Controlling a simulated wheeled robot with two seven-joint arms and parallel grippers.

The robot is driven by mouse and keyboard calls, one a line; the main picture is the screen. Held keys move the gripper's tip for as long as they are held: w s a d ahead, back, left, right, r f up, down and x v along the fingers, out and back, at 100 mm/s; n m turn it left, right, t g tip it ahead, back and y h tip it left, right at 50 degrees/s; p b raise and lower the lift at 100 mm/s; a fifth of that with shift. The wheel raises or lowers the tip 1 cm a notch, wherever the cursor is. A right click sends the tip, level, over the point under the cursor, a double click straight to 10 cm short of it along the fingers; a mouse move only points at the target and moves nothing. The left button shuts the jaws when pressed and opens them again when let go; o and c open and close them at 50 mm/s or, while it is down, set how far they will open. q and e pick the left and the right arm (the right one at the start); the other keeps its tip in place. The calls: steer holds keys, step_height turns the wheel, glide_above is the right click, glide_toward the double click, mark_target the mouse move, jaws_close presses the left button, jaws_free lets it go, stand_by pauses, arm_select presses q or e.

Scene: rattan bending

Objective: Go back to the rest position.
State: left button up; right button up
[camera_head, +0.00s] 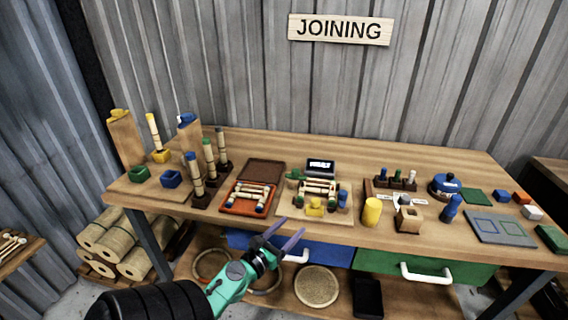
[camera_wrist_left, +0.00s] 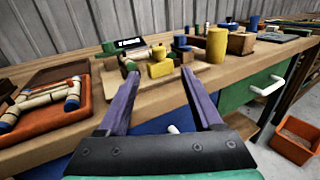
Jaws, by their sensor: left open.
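My left gripper (camera_head: 284,236) is in front of the workbench's front edge, with its two purple fingers apart. In the left wrist view the gripper (camera_wrist_left: 158,105) is open with nothing between its fingers. The wooden workbench (camera_head: 330,228) stands ahead of it. My right gripper is in neither view.
On the bench are an orange tray (camera_head: 240,209) with jointed rattan pieces, a jig board (camera_head: 290,205), a yellow cylinder (camera_head: 372,211) and several coloured blocks. Blue (camera_head: 330,251) and green (camera_head: 430,267) drawers sit beneath. Rattan rolls (camera_head: 120,240) lie at left. Space before the bench looks free.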

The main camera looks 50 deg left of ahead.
arm_select(q)
steer(key=shift+s+d+b, duration=0.25)
steer(key=shift+s+b, duration=0.15)
steer(key=shift+s, duration=0.9)
